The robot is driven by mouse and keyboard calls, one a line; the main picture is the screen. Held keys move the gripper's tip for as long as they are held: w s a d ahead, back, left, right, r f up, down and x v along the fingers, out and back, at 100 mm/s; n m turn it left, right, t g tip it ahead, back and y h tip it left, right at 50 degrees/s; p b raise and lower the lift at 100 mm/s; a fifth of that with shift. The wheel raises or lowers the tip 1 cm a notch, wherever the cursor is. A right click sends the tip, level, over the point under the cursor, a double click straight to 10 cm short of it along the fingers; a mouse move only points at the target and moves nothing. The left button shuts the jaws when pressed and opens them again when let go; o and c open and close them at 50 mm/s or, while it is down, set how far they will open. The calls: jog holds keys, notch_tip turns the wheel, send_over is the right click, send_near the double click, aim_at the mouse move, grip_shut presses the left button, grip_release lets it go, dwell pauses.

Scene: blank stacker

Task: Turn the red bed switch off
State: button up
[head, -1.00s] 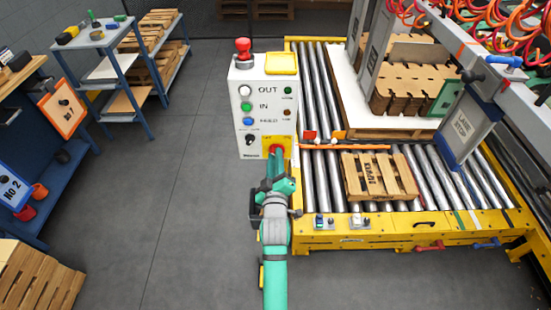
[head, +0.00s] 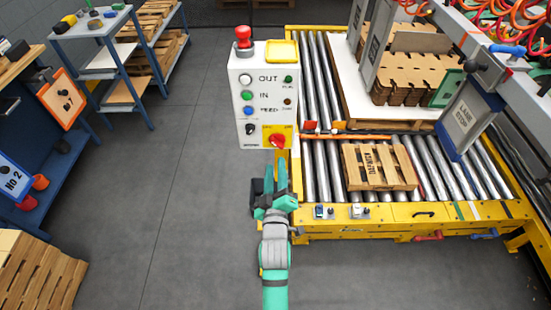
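The red bed switch (head: 277,141) is a red rotary knob on a yellow plate, low on the right of the white control box. The knob looks slanted, but its exact setting is too small to read. My gripper (head: 275,168) is in front of and below the switch, apart from it. Its teal fingers look a little apart with nothing between them. The control box (head: 242,118) also carries a white, a green and a blue button, a black selector, small lamps and a red mushroom button (head: 243,38) on top.
A yellow-framed roller conveyor (head: 425,214) stands right of the box, with a small pallet (head: 379,168) and cardboard stacks (head: 415,80) on it. Blue carts and a bench (head: 32,212) stand at left. The grey floor (head: 175,180) between is clear.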

jog(key=shift+s, duration=1.1)
jog(key=s+f+m+g, duration=0.15)
jog(key=s+f, duration=0.25)
jog(key=s, duration=0.5)
jog(key=s+f+m, duration=0.2)
jog(key=s+f, duration=0.1)
jog(key=s, duration=0.6)
jog(key=s+r+m+g, duration=0.1)
jog(key=s+m, duration=0.4)
jog(key=s, duration=1.3)
jog(key=shift+s+d+r+m, duration=0.15)
jog(key=shift+s+r+m, duration=0.15)
jog(key=shift+r+m, duration=0.05)
